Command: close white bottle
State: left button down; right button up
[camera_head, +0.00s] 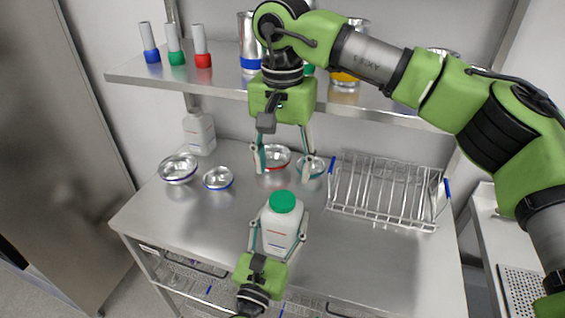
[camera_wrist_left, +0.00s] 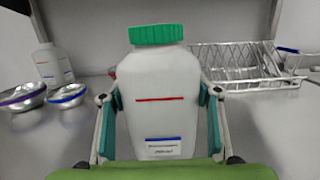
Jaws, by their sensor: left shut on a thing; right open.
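A white bottle (camera_head: 280,225) with a green cap (camera_head: 286,201) stands upright on the steel table. In the left wrist view the bottle (camera_wrist_left: 162,100) fills the middle, with a red line and a label on its front. The green cap (camera_wrist_left: 156,35) sits on top of its neck; I cannot tell how tight it is. My left gripper (camera_head: 278,236) is shut on the bottle, one finger on each side. My right gripper (camera_head: 284,166) is open, pointing down, above and behind the bottle, apart from the cap.
Metal bowls (camera_head: 178,169) stand at the left, others near my right gripper. A wire rack (camera_head: 385,192) stands at the right. Another white bottle (camera_head: 199,132) is at the back left. A shelf (camera_head: 220,83) with coloured-base cylinders overhangs the back. The front right table is clear.

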aim_at(282, 198)
jog(key=shift+f, duration=4.05)
